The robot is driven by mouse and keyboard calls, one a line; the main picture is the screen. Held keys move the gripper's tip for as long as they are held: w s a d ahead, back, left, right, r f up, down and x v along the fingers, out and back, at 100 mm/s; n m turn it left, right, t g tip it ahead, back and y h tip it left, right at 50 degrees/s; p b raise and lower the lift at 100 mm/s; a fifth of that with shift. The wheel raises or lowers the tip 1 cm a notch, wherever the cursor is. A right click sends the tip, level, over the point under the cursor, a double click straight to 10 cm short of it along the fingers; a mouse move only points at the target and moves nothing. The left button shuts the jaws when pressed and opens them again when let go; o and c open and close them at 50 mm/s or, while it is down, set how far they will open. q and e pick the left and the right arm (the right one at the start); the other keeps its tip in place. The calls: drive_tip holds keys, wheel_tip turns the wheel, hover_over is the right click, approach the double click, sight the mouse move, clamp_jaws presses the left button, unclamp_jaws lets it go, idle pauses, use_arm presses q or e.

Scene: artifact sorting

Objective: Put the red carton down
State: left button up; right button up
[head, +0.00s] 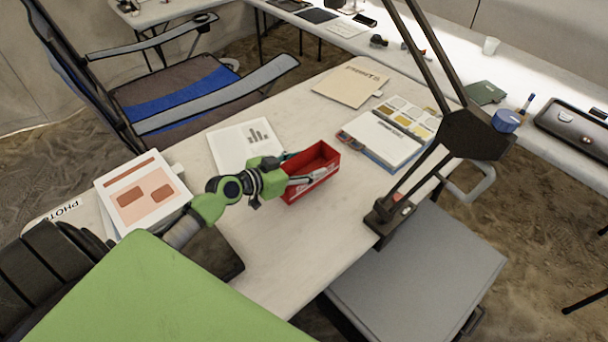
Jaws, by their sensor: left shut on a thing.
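The red carton (322,160) is an open-topped red box at the middle of the white table (290,245). My left gripper (303,178) reaches in from the left and is shut on the carton's near left side. The fingertips partly cover that wall. I cannot tell whether the carton's bottom touches the table or hangs just above it. My right gripper is not in the head view.
A paper with a bar chart (238,146) lies left of the carton. An open paint box (385,138) lies right of it, and a beige folder (350,86) behind. A dark lamp stand (392,212) rises at the right edge. The table's front is clear.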

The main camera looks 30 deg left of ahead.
sight(304, 173)
use_arm(q)
drive_tip(key=shift+w+a+f, duration=0.3)
drive_tip(key=shift+a+f, duration=0.1)
drive_tip(key=shift+f, duration=1.85)
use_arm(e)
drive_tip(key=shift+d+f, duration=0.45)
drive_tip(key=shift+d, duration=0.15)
use_arm(q)
drive_tip(key=shift+b, duration=0.3)
drive_tip(key=shift+f, duration=0.15)
drive_tip(key=o, duration=1.1)
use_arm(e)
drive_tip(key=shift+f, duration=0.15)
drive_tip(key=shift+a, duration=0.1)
